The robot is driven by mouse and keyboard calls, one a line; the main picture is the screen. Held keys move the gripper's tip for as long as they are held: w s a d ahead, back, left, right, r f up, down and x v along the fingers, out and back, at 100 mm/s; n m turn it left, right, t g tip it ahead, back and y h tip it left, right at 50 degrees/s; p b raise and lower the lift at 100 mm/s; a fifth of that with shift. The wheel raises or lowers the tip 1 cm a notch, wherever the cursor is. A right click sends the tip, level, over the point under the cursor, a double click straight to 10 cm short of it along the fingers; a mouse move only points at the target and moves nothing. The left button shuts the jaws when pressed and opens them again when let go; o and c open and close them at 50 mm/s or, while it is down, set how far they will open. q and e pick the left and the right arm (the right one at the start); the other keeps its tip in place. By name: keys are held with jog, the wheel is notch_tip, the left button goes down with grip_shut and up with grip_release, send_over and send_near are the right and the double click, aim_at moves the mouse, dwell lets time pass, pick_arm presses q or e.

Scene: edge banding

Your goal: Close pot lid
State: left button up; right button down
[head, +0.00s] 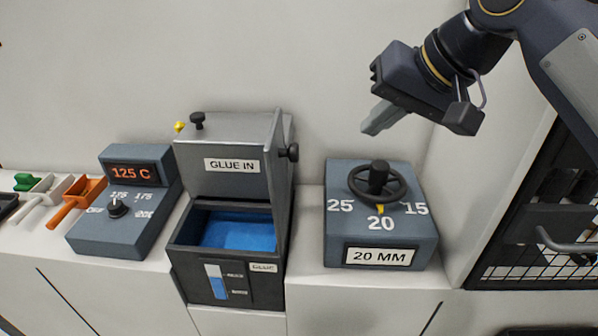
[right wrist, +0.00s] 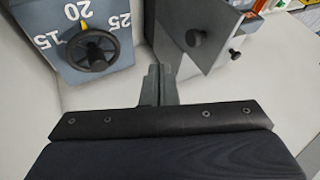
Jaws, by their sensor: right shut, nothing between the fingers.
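The glue pot (head: 179,262) stands in the middle of the counter in the head view, with blue glue (head: 238,231) inside. My right gripper (head: 373,129) is shut and empty, in the air to the right of the lid and above the dial box. In the right wrist view its fingers (right wrist: 159,72) are together, and the lid (right wrist: 190,30) is beyond them. My left gripper is not in view.
A dial box (head: 340,225) with a black handwheel (head: 379,184) and a 20 MM label stands right of the pot. A temperature box (head: 108,235) reading 125 C stands left. Orange and white scoops (head: 80,196) lie farther left. A dark mesh panel (head: 525,255) is at the right.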

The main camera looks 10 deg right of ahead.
jog(key=w+a+f, duration=0.6)
jog(key=a+f, duration=0.1)
jog(key=shift+w+a+f, duration=0.15)
jog(key=shift+w+f, duration=0.1)
dwell(0.5)
